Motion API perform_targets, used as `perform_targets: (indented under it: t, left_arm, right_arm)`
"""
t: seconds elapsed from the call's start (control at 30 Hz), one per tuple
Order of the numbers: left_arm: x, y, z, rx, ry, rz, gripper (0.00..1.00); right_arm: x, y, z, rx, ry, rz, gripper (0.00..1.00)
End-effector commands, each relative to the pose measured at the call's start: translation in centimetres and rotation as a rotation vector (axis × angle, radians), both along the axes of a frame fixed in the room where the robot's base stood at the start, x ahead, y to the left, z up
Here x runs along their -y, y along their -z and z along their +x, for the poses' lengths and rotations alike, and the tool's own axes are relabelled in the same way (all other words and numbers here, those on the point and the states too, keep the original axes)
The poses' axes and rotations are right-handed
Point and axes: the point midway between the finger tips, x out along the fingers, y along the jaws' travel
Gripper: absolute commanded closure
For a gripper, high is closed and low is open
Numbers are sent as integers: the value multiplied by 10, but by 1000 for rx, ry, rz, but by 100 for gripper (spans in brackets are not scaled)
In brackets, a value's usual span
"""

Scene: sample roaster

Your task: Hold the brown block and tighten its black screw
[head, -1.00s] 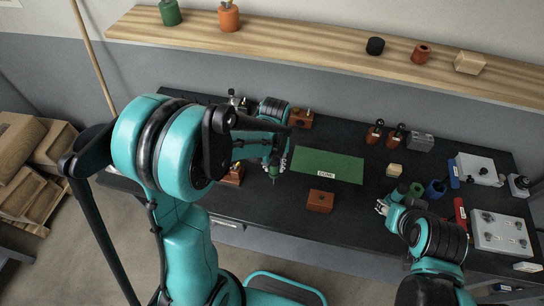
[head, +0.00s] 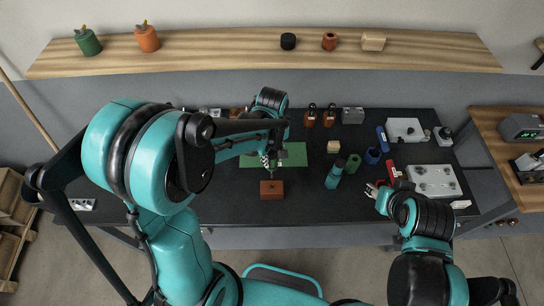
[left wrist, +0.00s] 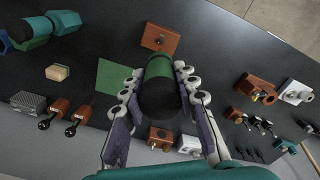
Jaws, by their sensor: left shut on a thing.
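The brown block (head: 272,190) lies on the dark table just in front of the green mat; it also shows in the left wrist view (left wrist: 160,38) with a small screw on its face. My left gripper (head: 272,158) is shut on a green-and-black tool, whose handle (left wrist: 158,88) fills the space between the fingers. The tool points down toward the block in the head view; I cannot tell whether its tip touches the screw. My right gripper (head: 378,190) is over the table to the right, apart from the block; its finger opening is too small to judge.
The green mat (head: 295,155) lies behind the block. A white plate (head: 434,181) lies further right. The table left of the block is mostly clear.

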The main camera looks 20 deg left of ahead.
Motion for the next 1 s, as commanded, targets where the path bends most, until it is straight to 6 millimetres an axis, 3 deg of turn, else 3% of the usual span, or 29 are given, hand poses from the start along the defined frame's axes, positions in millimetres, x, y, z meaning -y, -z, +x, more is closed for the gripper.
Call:
perform_targets:
  t: [0.53, 1.0]
  left_arm:
    - [0, 45, 0, 0, 1, 0, 100]
    - [0, 48, 0, 0, 1, 0, 100]
  right_arm:
    - [0, 43, 0, 0, 0, 0, 60]
    - [0, 45, 0, 0, 0, 0, 60]
